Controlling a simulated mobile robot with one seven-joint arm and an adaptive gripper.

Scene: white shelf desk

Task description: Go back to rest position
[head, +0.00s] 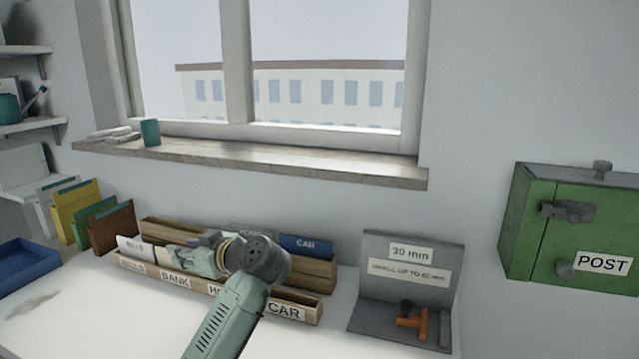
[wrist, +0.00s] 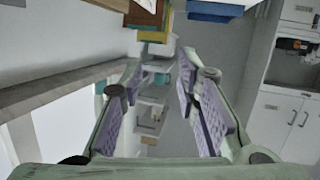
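My gripper (head: 186,258) is over the wooden letter sorter (head: 309,312) in the head view, its fingers pointing left. In the wrist view my gripper (wrist: 160,72) has its two purple-padded fingers spread apart, with nothing between them. The arm comes up from the bottom middle and hides part of the sorter. A white BILLS card (head: 134,246) and a blue CAR card (head: 306,246) stand in the sorter. Another card between them is mostly hidden behind my wrist.
A grey stand (head: 380,290) with an orange clamp-like part (head: 411,321) is right of the sorter. Folders (head: 113,228) and a blue tray (head: 22,268) are on the left. A green POST box (head: 525,225) hangs on the right wall. The window sill (head: 290,168) runs behind.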

